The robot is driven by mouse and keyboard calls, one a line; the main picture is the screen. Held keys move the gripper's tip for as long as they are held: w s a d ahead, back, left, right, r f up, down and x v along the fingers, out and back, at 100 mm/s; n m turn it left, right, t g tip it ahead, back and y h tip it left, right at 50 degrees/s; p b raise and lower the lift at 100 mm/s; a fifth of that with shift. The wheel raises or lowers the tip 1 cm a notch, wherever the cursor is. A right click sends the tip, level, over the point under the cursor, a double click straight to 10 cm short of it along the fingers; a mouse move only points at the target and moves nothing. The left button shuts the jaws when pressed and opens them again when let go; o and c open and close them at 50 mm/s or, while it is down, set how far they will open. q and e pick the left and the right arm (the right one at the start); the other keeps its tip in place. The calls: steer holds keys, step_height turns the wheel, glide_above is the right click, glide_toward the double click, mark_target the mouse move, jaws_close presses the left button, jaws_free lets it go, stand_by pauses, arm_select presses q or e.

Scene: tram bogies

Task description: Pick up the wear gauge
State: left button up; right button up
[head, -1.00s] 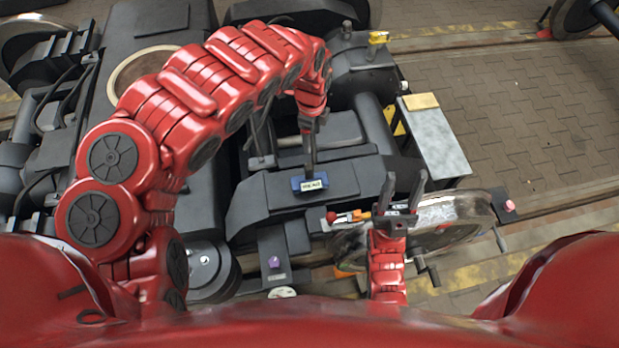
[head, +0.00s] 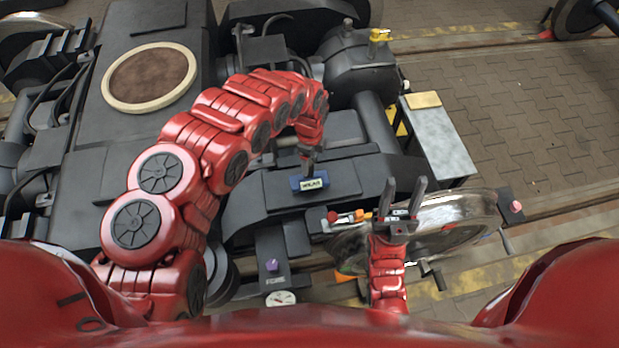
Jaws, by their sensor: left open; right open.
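A small blue block with a white label (head: 310,186) sits on the dark bogie frame; the label is too small to read surely. My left gripper (head: 308,170) is right behind and above it, pointing down; its fingers are mostly hidden, and I cannot tell whether they touch the block. A thin piece with red, white and orange parts (head: 345,217) lies at the top of the steel wheel. I cannot tell for certain which of these is the wear gauge. My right gripper (head: 405,187) is open and empty, fingers up, in front of the wheel.
The steel wheel (head: 465,212) stands at the right, with a pink knob (head: 516,206) beside it. A grey bench (head: 440,137) holds a tan block. A purple knob (head: 272,265) and a round white dial (head: 281,298) are at the front.

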mark_target(310, 177)
arm_select(q)
steer(key=shift+f, duration=1.75)
jaws_close()
